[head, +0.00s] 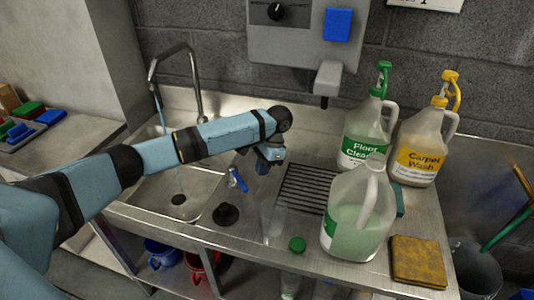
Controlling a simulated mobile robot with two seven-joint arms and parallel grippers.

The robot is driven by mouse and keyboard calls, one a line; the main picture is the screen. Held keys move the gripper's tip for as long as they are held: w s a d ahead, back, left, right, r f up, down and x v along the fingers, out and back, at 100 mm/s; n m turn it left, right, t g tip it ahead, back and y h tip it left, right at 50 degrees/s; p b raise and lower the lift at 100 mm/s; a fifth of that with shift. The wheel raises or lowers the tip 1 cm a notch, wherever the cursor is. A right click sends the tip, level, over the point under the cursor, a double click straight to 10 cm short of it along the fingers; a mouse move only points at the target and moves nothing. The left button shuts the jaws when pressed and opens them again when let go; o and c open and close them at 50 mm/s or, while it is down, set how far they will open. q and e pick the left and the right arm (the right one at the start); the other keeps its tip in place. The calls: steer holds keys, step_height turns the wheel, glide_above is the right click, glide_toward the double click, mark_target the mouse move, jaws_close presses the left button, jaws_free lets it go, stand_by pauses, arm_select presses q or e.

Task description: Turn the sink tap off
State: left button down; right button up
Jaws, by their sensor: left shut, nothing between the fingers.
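The sink tap (197,85) is a tall metal gooseneck at the back of the steel sink (205,185). A thin stream of water (160,120) runs from its spout into the basin, near the dark drain (178,199). The tap's handle cannot be made out; my left arm crosses in front of the tap's base. My left gripper (268,166) points down over the counter, right of the basin and the tap, apart from the spout. It is small and dark here, shut and empty. My right gripper is not in view.
A small blue-and-white item (238,180) and a black plug (226,214) lie near the basin's right edge. Right of the gripper are a drain grate (305,188), a floor cleaner jug (365,135), a carpet wash jug (420,140), a clear-green jug (358,220) and a sponge (418,261).

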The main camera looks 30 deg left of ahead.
mark_target(239, 180)
arm_select(q)
steer(key=s+a, duration=0.1)
steer(key=s+f, duration=0.1)
steer(key=s, duration=0.1)
steer(key=shift+a+f+p, duration=0.1)
steer(key=shift+a+p, duration=0.2)
steer(key=shift+a, duration=0.1)
steer(key=shift+s+a+f, duration=0.1)
steer(key=shift+s+a, duration=0.1)
steer(key=shift+s, duration=0.1)
